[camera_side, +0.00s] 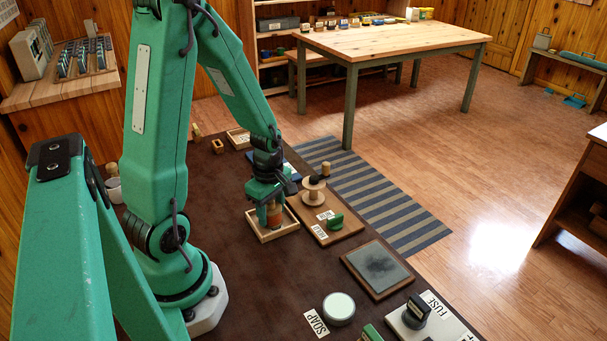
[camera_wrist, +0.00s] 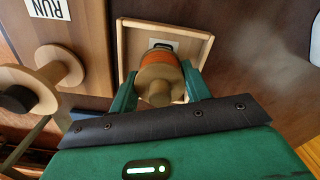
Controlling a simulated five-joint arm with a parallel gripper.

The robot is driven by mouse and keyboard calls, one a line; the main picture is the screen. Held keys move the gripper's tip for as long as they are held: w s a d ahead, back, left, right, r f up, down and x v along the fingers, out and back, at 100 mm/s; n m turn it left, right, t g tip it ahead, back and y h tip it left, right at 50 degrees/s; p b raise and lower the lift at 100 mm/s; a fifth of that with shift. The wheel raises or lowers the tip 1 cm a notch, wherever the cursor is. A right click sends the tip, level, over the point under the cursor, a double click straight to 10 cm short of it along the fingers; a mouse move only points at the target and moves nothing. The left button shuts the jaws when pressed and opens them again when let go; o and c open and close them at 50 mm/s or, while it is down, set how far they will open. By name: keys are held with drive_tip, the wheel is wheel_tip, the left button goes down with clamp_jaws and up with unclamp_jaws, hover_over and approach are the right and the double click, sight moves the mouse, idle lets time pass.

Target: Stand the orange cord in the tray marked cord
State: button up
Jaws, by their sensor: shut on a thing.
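The orange cord (camera_side: 274,217) is wound on a spool with a pale wooden top. In the wrist view the orange winding (camera_wrist: 166,49) shows past the round wooden end, between my fingers. My gripper (camera_side: 267,211) is shut on the spool, which looks upright and within the outline of a square light-wood tray (camera_side: 290,227). In the wrist view my gripper (camera_wrist: 158,92) hangs over the same tray (camera_wrist: 190,32). A label in the tray is partly hidden by the spool. I cannot tell whether the spool's base touches the tray floor.
Right of the tray, a wooden board (camera_side: 343,233) carries a pale spool (camera_side: 313,190) and a green piece (camera_side: 335,221). A framed dark slate (camera_side: 378,267), a round tin (camera_side: 339,308) by a SOAP label and a FUSE plate (camera_side: 430,323) lie nearer. Bare brown bench (camera_side: 265,275) lies between.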

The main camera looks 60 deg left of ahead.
drive_tip(key=shift+f, duration=0.15)
drive_tip(key=o, duration=0.7)
drive_tip(key=shift+r, duration=6.2)
